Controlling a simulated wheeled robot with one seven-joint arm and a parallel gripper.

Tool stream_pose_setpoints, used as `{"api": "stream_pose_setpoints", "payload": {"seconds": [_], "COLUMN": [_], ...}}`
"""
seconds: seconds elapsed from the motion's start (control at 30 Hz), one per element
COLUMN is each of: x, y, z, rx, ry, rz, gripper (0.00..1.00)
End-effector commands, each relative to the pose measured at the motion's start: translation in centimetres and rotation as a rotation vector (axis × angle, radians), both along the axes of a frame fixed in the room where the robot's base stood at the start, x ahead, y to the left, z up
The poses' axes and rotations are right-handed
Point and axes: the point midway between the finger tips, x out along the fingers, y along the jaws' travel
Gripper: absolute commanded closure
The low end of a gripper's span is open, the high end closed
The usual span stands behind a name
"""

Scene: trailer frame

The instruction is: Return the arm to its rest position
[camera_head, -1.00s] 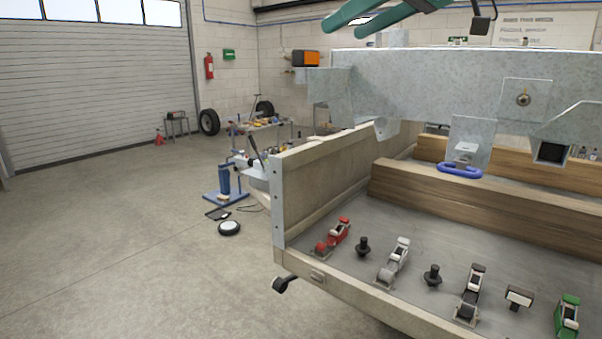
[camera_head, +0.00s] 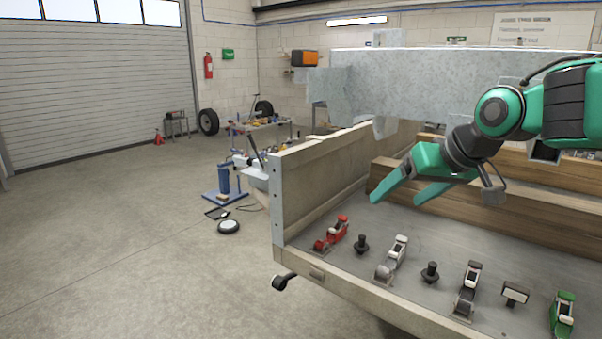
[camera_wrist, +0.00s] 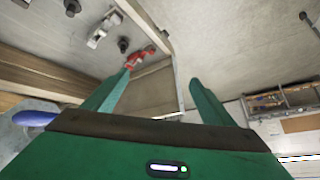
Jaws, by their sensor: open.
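My green gripper (camera_head: 396,193) is open and empty. It hangs in the air over the wooden-sided trailer bed, in front of a long timber beam, with its fingers pointing left and down. My arm comes in from the right and hides part of the grey metal trailer frame (camera_head: 415,80). In the wrist view my two fingers (camera_wrist: 152,92) are spread apart, with a red clamp (camera_wrist: 139,57) seen beyond the left one. That red clamp (camera_head: 331,233) lies on the bed below the gripper in the head view.
A grey clamp (camera_head: 392,258), black knobs (camera_head: 361,244), another clamp (camera_head: 467,289) and a green clamp (camera_head: 562,315) line the bed's front. The trailer's wooden side wall (camera_head: 325,185) stands left of my gripper. Open floor (camera_head: 110,240) lies further left. A blue loop (camera_wrist: 33,118) shows in the wrist view.

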Motion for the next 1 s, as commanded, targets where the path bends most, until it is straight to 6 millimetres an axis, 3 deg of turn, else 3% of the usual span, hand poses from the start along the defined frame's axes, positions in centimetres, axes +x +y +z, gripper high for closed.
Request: {"api": "stream_pose_setpoints", "payload": {"seconds": [0.03, 0.1, 0.4, 0.57, 0.7, 0.83, 1.0], "x": [-1.5, -3.5, -12.1, -16.7, -21.9, -26.1, -28.3], "y": [-1.1, -2.7, -8.7, -14.3, -17.7, -19.3, -19.8], "z": [-2.6, -5.9, -15.6, -16.2, -16.7, -17.0, -17.1], "rx": [-0.026, -0.064, -0.221, -0.195, -0.149, -0.095, -0.062], "ry": [0.044, 0.099, 0.285, 0.428, 0.566, 0.673, 0.732], "rz": [-0.035, -0.08, -0.226, -0.399, -0.546, -0.651, -0.704], "gripper": [0.22, 0.22, 0.22, 0.22, 0.22, 0.22, 0.22]}}
